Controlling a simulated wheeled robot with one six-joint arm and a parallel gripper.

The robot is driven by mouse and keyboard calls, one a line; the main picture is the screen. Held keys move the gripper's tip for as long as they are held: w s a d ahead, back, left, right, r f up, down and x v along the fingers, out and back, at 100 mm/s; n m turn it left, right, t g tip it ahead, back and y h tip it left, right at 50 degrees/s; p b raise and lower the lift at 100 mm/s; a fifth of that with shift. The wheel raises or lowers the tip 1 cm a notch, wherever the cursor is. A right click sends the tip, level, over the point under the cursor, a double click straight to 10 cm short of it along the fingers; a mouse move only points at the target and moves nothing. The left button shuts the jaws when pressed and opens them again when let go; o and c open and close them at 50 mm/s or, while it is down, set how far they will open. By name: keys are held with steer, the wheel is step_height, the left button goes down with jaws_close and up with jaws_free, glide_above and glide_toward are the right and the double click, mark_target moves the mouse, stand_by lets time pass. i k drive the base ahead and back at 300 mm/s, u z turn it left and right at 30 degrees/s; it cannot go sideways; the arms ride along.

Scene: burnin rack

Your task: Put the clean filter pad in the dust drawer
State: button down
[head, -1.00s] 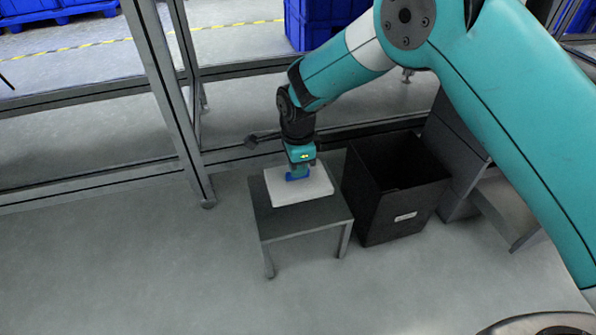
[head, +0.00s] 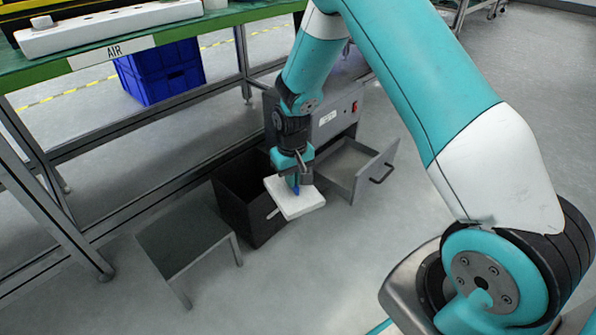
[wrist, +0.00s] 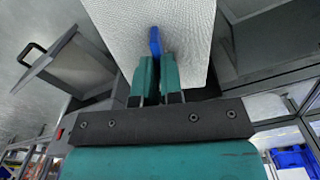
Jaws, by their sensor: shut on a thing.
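The white filter pad (head: 294,197) hangs from my gripper (head: 294,181) in the head view. It is a flat white slab with a small blue tab (wrist: 155,42), and my gripper's fingers are shut on that tab in the wrist view. The pad is held in the air, in front of the black bin and left of the drawer. The dust drawer (head: 378,178) is pulled open from a grey cabinet. It has a dark handle on its front, and the visible part of its inside looks empty. The drawer also shows at the upper left of the wrist view (wrist: 75,62).
A low grey table (head: 185,240) stands bare at the left. A black open bin (head: 238,200) stands between it and the grey cabinet (head: 335,118). A green workbench (head: 190,30) is at the back left, with a blue crate (head: 165,75) beneath. Floor right of the drawer is clear.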

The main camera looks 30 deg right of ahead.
mark_target(360, 164)
steer(key=z, duration=2.4)
steer(key=i, duration=1.5)
steer(key=u, duration=1.85)
steer(key=i, duration=0.5)
steer(key=z, duration=0.05)
